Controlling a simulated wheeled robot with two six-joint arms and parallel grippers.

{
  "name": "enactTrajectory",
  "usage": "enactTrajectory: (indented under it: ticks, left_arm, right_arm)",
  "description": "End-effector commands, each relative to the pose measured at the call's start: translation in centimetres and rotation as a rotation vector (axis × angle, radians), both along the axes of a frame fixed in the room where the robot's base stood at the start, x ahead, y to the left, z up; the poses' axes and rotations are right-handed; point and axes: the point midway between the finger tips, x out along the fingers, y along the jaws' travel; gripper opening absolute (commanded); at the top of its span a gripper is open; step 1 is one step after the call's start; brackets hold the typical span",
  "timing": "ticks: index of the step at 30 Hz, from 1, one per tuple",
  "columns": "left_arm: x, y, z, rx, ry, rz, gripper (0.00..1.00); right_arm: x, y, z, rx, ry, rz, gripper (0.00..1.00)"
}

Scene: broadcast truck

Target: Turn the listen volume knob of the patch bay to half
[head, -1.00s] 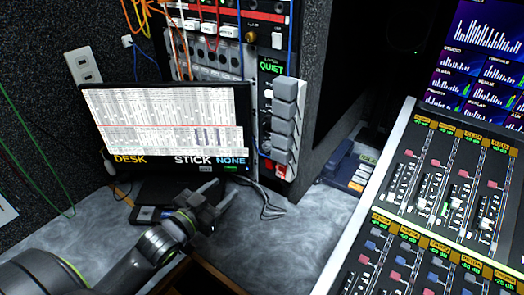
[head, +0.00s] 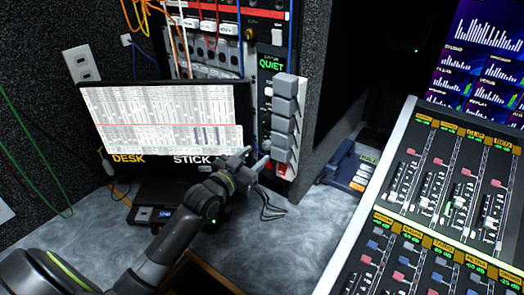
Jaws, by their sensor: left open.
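The patch bay (head: 207,72) stands upright at the back, with plugs and coloured cables in its upper rows. A green readout (head: 271,65) on its right-hand strip says QUIET. A small pale round part (head: 268,91) shows just below the readout; it may be the listen volume knob, but it is too small to be sure. My left gripper (head: 257,160) is open and empty, its fingers pointing up and right. It is below the readout, in front of the lower right corner of the monitor. My right gripper is not in view.
A column of grey blocks (head: 284,128) stands out beside the strip. A monitor (head: 165,115) stands left, its lower right hidden by my gripper. A sloped fader desk (head: 455,170) fills the right. Loose black cables lie on the grey counter (head: 290,240).

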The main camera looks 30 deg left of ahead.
Motion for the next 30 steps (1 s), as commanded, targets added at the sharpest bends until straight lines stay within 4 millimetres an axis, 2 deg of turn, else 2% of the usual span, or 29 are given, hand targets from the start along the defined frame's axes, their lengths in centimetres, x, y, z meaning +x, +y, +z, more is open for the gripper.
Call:
enactTrajectory:
  ticks: [3,9,20,30]
  left_arm:
    - [2.0,-0.3,0.0,-0.002,-0.001,-0.001,0.46]
    - [3.9,-0.6,0.0,-0.001,0.0,0.0,0.46]
    - [4.3,-0.6,0.0,-0.001,0.0,-0.001,0.46]
    - [4.3,-0.6,0.0,-0.001,0.0,0.0,0.03]
  right_arm:
    - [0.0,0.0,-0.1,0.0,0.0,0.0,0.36]
    - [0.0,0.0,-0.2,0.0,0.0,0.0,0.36]
    - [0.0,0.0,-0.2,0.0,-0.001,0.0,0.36]
    - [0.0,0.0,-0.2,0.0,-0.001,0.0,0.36]
